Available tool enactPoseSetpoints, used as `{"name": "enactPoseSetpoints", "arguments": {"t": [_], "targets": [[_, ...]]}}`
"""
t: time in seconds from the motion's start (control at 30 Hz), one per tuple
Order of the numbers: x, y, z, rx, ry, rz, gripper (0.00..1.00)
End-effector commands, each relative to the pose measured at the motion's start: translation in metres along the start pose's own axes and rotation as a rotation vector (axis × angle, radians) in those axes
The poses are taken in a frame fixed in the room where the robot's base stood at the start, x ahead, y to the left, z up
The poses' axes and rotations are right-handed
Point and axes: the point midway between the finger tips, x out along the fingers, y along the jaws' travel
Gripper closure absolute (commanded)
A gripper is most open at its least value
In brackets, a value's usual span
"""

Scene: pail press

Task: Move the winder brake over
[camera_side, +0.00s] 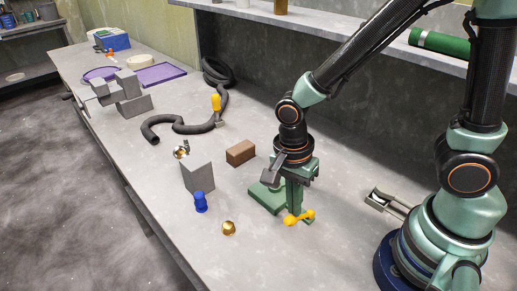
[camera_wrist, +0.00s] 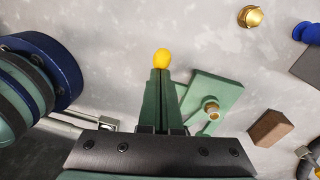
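The task names a winder brake. I take it to be the green plate (camera_wrist: 215,92) with a brass bolt (camera_wrist: 211,104), low on the bench, but its identity is not certain. It also shows as a green plate (camera_side: 266,199) beside my gripper in the side view. My gripper (camera_side: 299,207) points down to the right of it, with its fingers close together. A yellow knobbed piece (camera_side: 292,219) is at the fingertips; in the wrist view its rounded yellow end (camera_wrist: 162,57) shows just beyond my gripper (camera_wrist: 161,75). Whether the fingers touch it is hidden.
A brown block (camera_side: 240,153) lies behind the plate. A grey block (camera_side: 198,177), a blue piece (camera_side: 200,202) and a brass knob (camera_side: 229,228) stand to the left. A metal fixture (camera_side: 380,200) is at the right. The bench front is clear.

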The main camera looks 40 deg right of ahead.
Motion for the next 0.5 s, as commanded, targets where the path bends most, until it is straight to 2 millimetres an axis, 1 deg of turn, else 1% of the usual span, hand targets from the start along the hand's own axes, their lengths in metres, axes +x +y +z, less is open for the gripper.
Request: {"name": "enactPoseSetpoints", "arguments": {"t": [0.03, 0.17, 0.23, 0.37, 0.5], "targets": [[0.003, 0.0, 0.006, -0.018, 0.0, -0.009, 1.0], [0.003, 0.0, 0.004, -0.016, -0.001, -0.008, 1.0], [0.001, 0.0, 0.0, -0.014, -0.002, -0.008, 1.0], [-0.006, -0.001, -0.016, -0.004, -0.007, -0.006, 1.0], [-0.016, 0.0, -0.038, 0.006, -0.014, -0.001, 1.0]]}}
